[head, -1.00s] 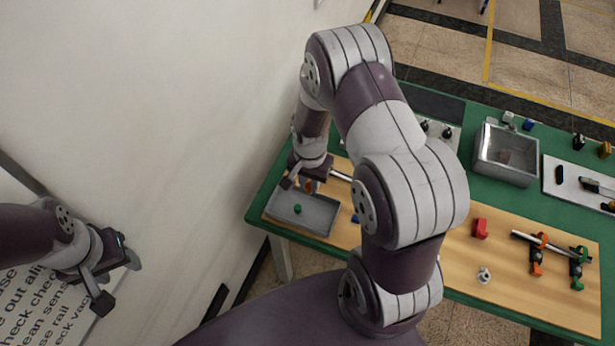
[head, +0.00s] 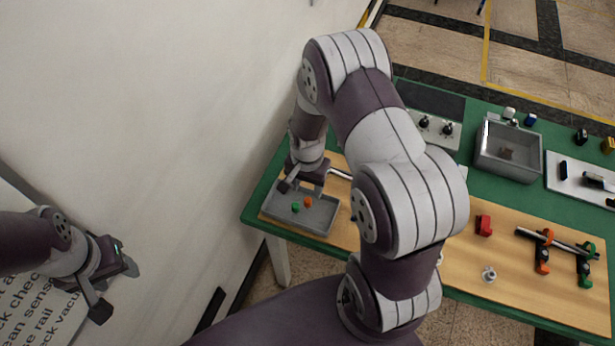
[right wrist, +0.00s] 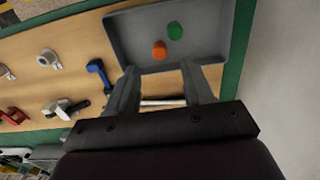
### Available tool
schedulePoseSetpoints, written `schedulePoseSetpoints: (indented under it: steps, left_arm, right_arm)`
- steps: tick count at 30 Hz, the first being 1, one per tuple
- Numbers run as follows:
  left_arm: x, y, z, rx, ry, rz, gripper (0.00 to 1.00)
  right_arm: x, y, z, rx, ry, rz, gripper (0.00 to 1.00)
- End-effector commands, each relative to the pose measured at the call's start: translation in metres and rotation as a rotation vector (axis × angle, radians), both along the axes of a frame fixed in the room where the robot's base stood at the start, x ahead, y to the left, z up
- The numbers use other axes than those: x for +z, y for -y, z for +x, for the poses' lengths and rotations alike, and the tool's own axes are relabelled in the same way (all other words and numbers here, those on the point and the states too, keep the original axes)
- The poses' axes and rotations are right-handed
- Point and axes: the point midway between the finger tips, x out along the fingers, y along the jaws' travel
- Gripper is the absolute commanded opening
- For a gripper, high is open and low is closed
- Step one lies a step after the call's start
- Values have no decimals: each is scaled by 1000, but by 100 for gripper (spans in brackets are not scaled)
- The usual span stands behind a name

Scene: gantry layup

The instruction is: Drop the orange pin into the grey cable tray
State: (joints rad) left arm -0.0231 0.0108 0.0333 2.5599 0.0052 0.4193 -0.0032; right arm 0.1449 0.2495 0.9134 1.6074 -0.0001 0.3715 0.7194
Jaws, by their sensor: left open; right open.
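The orange pin (head: 308,202) lies in the grey cable tray (head: 318,228), next to a green pin (head: 295,208). In the right wrist view the orange pin (right wrist: 159,50) and the green pin (right wrist: 175,31) both rest on the floor of the tray (right wrist: 125,42), close together. My right gripper (head: 301,188) is open and empty above the tray's back edge; its two fingers (right wrist: 160,85) point toward the pins with a gap between them. My left gripper (head: 118,285) is open and empty at the far left, away from the table.
A metal bin (head: 510,165) stands at the back of the green table. A red block (head: 484,225), a small grey fitting (head: 489,274) and a rod with orange and green clamps (head: 557,243) lie on the wooden board. A white wall is close on the left.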

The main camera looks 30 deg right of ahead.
Motion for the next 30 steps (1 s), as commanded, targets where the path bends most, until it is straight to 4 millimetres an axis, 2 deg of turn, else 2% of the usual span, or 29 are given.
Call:
schedulePoseSetpoints:
  steps: [9, 15, 19, 30]
  left_arm:
    - [-12, 0, 0, 0, 0, 0, 51]
    - [-14, 0, 0, 0, 0, 0, 51]
    - [-14, 0, 0, 0, 0, 0, 51]
    - [-14, 0, 0, 0, 0, 0, 51]
  right_arm:
    - [80, 0, 1, 0, 6, 0, 51]
    - [113, 0, 0, 0, 3, 0, 51]
    - [119, 0, -1, 0, 0, 0, 51]
    - [118, 0, -1, 0, 0, 0, 51]
